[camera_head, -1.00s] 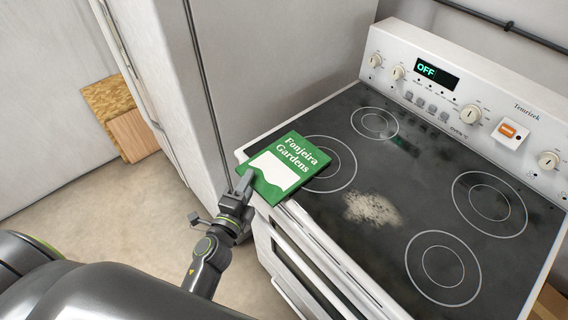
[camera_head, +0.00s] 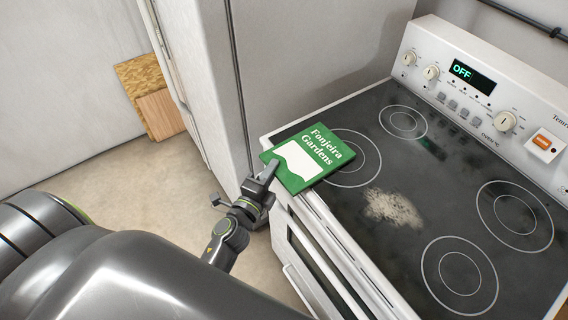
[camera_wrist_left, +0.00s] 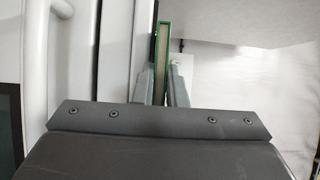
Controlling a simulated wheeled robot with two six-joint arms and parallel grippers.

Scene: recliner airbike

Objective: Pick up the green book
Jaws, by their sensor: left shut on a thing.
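The green book (camera_head: 309,158), titled "Fonjeira Gardens" with a white shape on its cover, is at the front left corner of the stovetop. Its near edge sticks out past the stove's front. My left gripper (camera_head: 272,170) is shut on that near edge, with one finger showing on top of the cover. In the left wrist view the book (camera_wrist_left: 162,58) shows edge-on between the two fingers of my left gripper (camera_wrist_left: 161,82). I cannot tell whether the book still touches the stovetop. My right gripper is not in view.
The stove (camera_head: 330,230) has a black glass top with several burner rings and a pale stain (camera_head: 393,208). Its control panel (camera_head: 490,90) rises at the back. A tall white cabinet or fridge (camera_head: 190,80) stands left of it. Wooden boards (camera_head: 150,98) lean at the far left wall.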

